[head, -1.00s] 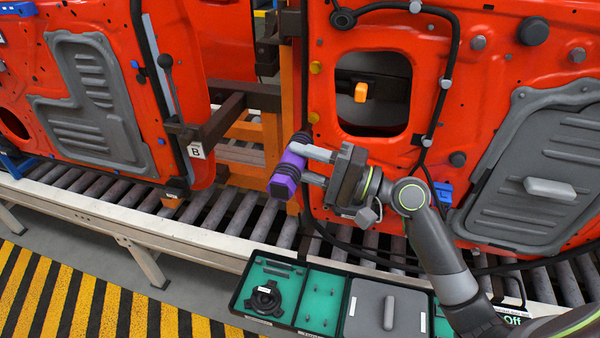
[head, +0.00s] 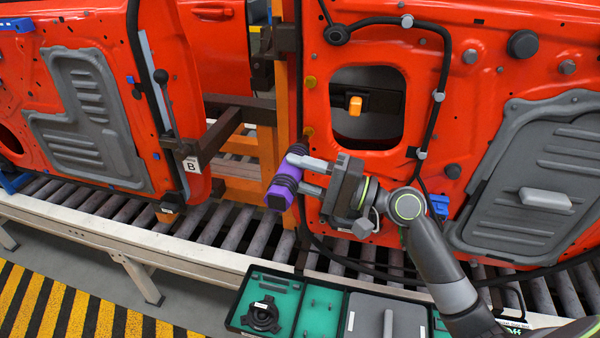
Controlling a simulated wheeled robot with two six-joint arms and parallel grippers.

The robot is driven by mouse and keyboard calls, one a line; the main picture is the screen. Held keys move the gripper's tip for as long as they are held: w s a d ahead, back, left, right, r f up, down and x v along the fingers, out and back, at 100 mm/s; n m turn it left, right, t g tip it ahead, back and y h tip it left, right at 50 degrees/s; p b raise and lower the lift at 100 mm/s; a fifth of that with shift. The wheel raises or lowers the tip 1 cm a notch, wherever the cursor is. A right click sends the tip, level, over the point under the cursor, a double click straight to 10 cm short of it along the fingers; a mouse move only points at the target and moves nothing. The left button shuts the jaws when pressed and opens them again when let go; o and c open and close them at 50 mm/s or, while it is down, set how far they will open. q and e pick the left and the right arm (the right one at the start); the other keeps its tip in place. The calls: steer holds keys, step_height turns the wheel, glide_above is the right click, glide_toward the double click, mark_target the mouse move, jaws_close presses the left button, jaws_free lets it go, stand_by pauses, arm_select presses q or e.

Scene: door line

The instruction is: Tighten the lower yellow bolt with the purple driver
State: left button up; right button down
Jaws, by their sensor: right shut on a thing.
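The purple driver (head: 286,180), with black bands, is held in my right gripper (head: 302,176), which is shut on it. The driver stands tilted, its upper end close below the lower yellow bolt (head: 308,131) in the picture. Whether it touches the bolt, I cannot tell. The upper yellow bolt (head: 310,82) sits above on the left edge of the orange-red door panel (head: 400,170). My left gripper is not in view.
A roller conveyor (head: 230,225) runs below the doors. A tray with green inserts (head: 285,282) stands at the front. A black cable loops over the right door.

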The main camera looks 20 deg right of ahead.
mark_target(295, 192)
steer(key=shift+w+d+r+b, duration=0.1)
steer(key=shift+w+d+b, duration=0.45)
steer(key=shift+w, duration=0.2)
stand_by(1.4)
steer(key=shift+s+a, duration=0.1)
stand_by(0.6)
steer(key=shift+s+a+p, duration=0.4)
steer(key=shift+s+p, duration=0.1)
steer(key=shift+s, duration=0.05)
steer(key=shift+s+a+p, duration=0.25)
steer(key=shift+s+a, duration=0.25)
steer(key=shift+s, duration=0.25)
steer(key=shift+s+a+p, duration=0.3)
steer(key=shift+s+a, duration=0.2)
steer(key=shift+s, duration=0.25)
steer(key=shift+s+a+p, duration=0.25)
steer(key=shift+s+a, duration=0.25)
steer(key=shift+s, duration=0.25)
steer(key=shift+w, duration=0.1)
